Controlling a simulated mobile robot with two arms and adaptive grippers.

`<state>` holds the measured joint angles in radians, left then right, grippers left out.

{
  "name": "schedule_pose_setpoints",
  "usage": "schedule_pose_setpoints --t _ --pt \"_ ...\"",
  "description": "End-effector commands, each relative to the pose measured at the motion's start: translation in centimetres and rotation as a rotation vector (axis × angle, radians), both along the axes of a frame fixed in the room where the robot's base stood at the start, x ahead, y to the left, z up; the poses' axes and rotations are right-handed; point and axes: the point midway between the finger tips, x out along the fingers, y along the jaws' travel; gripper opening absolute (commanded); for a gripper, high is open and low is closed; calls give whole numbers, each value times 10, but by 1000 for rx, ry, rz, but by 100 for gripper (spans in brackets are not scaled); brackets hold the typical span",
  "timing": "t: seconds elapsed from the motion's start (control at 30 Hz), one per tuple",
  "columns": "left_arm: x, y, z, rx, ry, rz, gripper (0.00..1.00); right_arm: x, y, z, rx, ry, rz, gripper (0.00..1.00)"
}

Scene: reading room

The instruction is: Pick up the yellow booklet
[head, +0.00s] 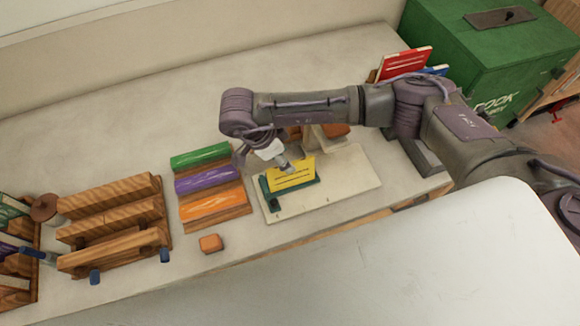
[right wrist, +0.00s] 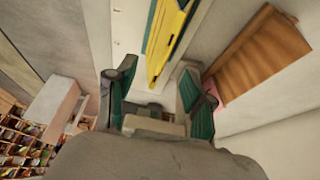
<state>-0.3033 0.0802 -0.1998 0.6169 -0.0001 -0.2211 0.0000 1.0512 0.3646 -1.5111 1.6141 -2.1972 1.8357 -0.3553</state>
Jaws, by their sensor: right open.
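The yellow booklet (head: 293,174) stands in a dark green holder (head: 272,202) on a pale board (head: 345,178) on the table. My right gripper (head: 285,164) is at the booklet's upper left edge in the head view, its arm reaching in from the right. In the right wrist view the booklet (right wrist: 172,38) shows edge-on, its near end between the two spread, green-padded fingers of the gripper (right wrist: 157,78). The fingers are open and hold nothing; I cannot tell whether either touches the booklet. My left gripper is not in view.
A wooden rack with green, purple and orange rolls (head: 208,180) stands left of the board. An orange block (head: 210,243) lies near the front edge. A slotted wooden rack (head: 115,215) is further left. A green bin (head: 490,60) stands at the right.

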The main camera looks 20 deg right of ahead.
Motion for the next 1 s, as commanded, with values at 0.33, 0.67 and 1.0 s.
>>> schedule_pose_setpoints --t 0.33,0.67,1.0 --pt "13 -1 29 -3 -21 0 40 3 -11 -43 -1 4 -2 53" --pt "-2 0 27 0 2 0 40 3 -13 -49 1 1 0 53" --pt "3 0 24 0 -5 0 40 3 -13 -51 1 1 0 53"
